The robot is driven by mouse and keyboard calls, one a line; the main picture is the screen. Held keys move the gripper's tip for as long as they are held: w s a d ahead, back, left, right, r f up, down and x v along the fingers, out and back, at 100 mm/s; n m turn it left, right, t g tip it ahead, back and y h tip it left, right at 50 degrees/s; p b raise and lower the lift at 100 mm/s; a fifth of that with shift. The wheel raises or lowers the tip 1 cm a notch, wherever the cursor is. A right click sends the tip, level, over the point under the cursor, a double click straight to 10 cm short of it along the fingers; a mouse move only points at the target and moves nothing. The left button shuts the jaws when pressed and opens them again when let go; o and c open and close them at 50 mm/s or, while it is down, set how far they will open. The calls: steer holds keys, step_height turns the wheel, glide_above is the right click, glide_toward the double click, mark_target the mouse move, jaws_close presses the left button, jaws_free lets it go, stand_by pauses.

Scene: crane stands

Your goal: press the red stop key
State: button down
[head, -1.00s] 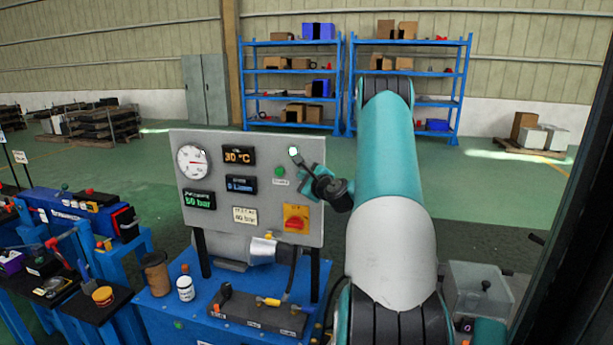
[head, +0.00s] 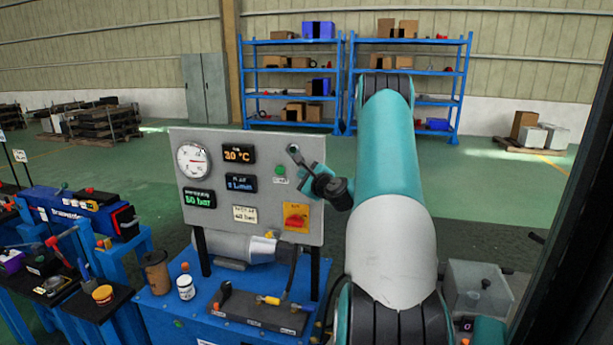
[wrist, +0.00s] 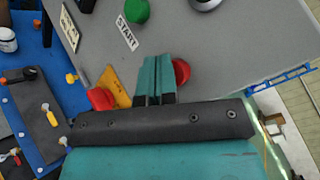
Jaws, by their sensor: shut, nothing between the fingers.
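A red round key (wrist: 181,72) shows in the wrist view on the grey panel (wrist: 215,40), partly hidden behind my fingers. Its label is not visible. My gripper (wrist: 158,62) is shut and empty, with its teal fingertips overlapping the key's left side in the picture. I cannot tell whether they touch it. In the head view my gripper (head: 312,178) is at the panel's right edge and the red key is hidden behind it. A green START button (wrist: 137,12) is nearby; it also shows in the head view (head: 280,170).
A red rotary knob (wrist: 102,98) on a yellow plate sits below on the panel; it also shows in the head view (head: 296,222). A gauge (head: 193,161) and displays fill the panel's left. A brown cup (head: 155,272) and white jar (head: 186,287) stand on the blue bench.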

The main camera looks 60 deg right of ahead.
steer(key=shift+s+a, duration=0.2)
steer(key=shift+a, duration=0.35)
steer(key=shift+s+a+b, duration=0.25)
steer(key=shift+a+b, duration=0.3)
steer(key=shift+a, duration=0.25)
steer(key=shift+s+a+b, duration=0.2)
steer(key=shift+a+b, duration=0.35)
steer(key=shift+a, duration=0.3)
steer(key=shift+s+a+b, duration=0.25)
steer(key=shift+a+b, duration=0.3)
steer(key=shift+a, duration=0.25)
